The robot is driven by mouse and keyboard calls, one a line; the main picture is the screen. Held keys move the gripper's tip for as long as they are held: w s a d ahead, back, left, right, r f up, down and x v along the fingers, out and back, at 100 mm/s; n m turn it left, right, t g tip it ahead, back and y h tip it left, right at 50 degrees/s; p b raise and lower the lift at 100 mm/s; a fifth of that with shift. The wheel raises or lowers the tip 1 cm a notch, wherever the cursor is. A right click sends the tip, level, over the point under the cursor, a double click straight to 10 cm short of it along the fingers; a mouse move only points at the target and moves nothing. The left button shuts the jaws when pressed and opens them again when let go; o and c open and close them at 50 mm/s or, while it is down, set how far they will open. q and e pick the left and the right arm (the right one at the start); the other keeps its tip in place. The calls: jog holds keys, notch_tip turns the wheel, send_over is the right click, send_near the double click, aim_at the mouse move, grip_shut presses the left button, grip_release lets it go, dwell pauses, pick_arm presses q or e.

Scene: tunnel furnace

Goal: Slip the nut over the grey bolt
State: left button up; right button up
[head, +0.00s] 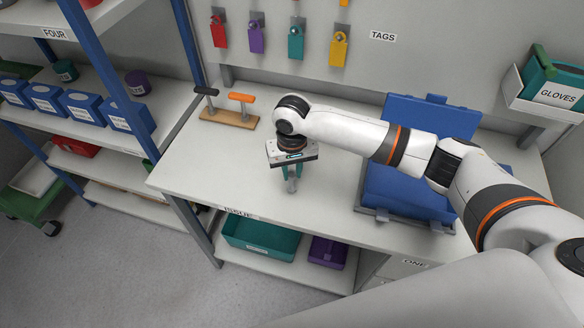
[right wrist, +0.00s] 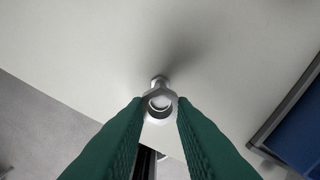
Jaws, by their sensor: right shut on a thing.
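My right gripper (head: 291,183) points down over the front part of the workbench, its green fingers close together. In the right wrist view its fingertips (right wrist: 160,105) are shut on the sides of a silver-grey six-sided nut (right wrist: 149,99). A grey metal bolt (right wrist: 158,80) shows just beyond the nut, lined up closely with it. A pale round surface fills much of the nut's hole. I cannot tell whether the bolt's end is inside the hole or only behind it. In the head view the nut and bolt are small and partly hidden by the fingers. My left gripper is out of view.
On the bench (head: 215,160), a wooden block with black and orange handles (head: 229,108) stands at the back left. An open blue case (head: 405,193) lies to the right. Teal (head: 262,240) and purple (head: 327,252) bins sit below. The bench left of my gripper is clear.

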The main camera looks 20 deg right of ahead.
jog(key=shift+f, duration=0.7)
jog(key=o, duration=1)
jog(key=shift+o, duration=0.7)
jog(key=o, duration=0.3)
